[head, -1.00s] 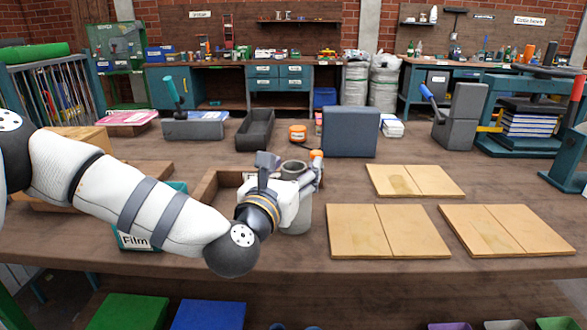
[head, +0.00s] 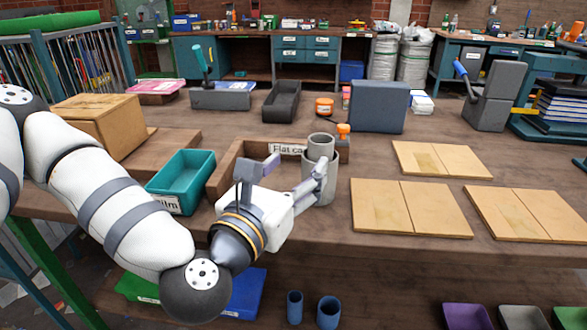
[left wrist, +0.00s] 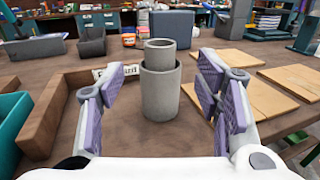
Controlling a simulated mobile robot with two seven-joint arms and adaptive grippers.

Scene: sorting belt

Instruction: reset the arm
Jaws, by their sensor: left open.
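My left gripper (head: 285,180) is open and stands over the front of the workbench (head: 360,155) in the head view. In the left wrist view its two purple-padded fingers (left wrist: 160,92) are spread wide apart with nothing between the pads. A grey cylindrical cup (left wrist: 160,92) stands upright ahead of the fingers, with a narrower grey cylinder (left wrist: 159,52) sticking up out of it. In the head view the cup (head: 322,190) is just beyond the gripper and partly hidden by a finger; I cannot tell if they touch. My right gripper is not in view.
A teal "Film" bin (head: 182,178) and a wooden tray (head: 225,165) labelled "Flat ca…" lie left of the cup. Flat tan folders (head: 410,207) lie to the right. A cardboard box (head: 105,128) stands at left, a dark grey case (head: 378,106) behind.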

